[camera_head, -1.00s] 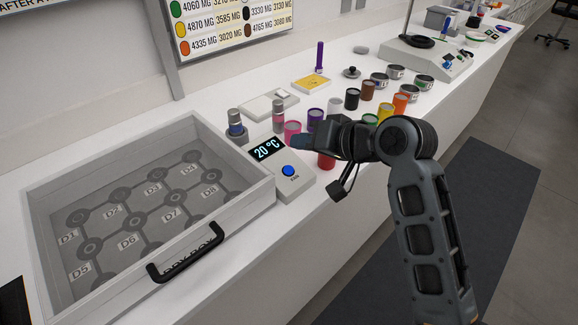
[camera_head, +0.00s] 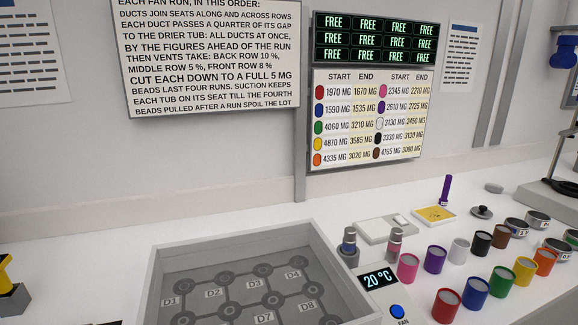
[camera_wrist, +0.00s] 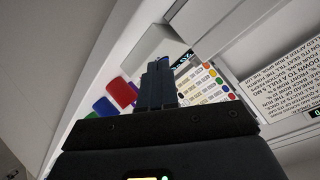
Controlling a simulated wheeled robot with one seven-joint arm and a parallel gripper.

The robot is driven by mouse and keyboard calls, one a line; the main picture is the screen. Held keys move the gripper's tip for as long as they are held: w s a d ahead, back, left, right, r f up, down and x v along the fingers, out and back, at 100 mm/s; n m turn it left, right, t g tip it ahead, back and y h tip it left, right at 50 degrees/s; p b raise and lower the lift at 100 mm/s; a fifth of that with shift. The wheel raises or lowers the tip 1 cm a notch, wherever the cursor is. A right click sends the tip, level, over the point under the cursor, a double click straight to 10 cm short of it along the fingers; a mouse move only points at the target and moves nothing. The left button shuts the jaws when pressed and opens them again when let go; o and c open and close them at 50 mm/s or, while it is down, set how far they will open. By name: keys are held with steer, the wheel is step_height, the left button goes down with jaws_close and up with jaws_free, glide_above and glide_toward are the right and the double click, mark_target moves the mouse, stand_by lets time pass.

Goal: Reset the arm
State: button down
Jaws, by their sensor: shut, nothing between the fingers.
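My gripper (camera_wrist: 158,78) shows in the wrist view, its dark fingers together and nothing between them. The wrist picture is tilted, with the pigment jars, the wall charts and the counter beyond the fingers. My arm and gripper do not show in the head view now. Whether the fingers touch anything cannot be seen, but the space around them looks clear.
On the counter stand several coloured jars, among them a red jar (camera_head: 446,306) and a pink jar (camera_head: 407,268). A grey drier box (camera_head: 232,243) with labelled seats is at the front. A 20 °C unit (camera_head: 397,309) with a blue button stands beside it. Wall charts hang behind.

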steer(key=s+f+n+h, duration=0.1)
steer(key=s+f+h, duration=0.25)
steer(key=s, duration=1.45)
steer(key=s+r+n+t, duration=0.1)
steer(key=s+r+n, duration=0.1)
steer(key=s+r, duration=0.2)
steer(key=s+a+r+n+t+b, duration=0.1)
steer(key=s+r+n, duration=0.1)
steer(key=s, duration=0.9)
steer(key=shift+s+r+y, duration=0.2)
steer(key=shift+r+y, duration=0.25)
steer(key=shift+r, duration=0.45)
